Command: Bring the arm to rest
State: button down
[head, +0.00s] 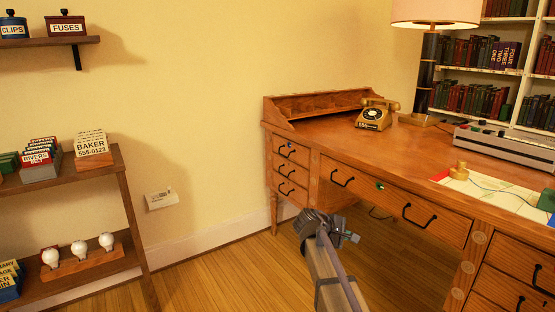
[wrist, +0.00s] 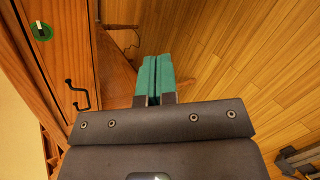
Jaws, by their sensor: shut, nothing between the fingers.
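My gripper (wrist: 154,80) shows in the wrist view with its two teal fingers side by side and touching, nothing between them. It points down past the desk front toward the wooden floor.
A gold telephone (head: 376,114), a lamp (head: 426,72), a grey device (head: 505,143) and a map (head: 495,192) are on the desk. A shelf unit (head: 125,190) with cards and bulbs stands at the left. Floor (head: 235,275) between shelf and desk is clear.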

jog(key=s+a+f+m+g+y+p, duration=0.1)
jog(key=s+a+m+y, duration=0.25)
jog(key=s, duration=0.65)
jog(key=s+a+f+m+g+y+p, duration=0.15)
jog(key=s+m+y, duration=0.25)
jog(key=s, duration=0.6)
jog(key=s+a+f+m+g+y+p, duration=0.1)
jog(key=s+a+f+m+g+y, duration=0.2)
jog(key=s, duration=0.7)
notch_tip(320, 180, up, 38)
jog(key=w+t+p, duration=0.1)
jog(key=w+p, duration=0.1)
jog(key=p, duration=3.4)
jog(key=shift+w+a+f, duration=0.2)
jog(key=shift+a, duration=0.25)
jog(key=shift+t, duration=0.25)
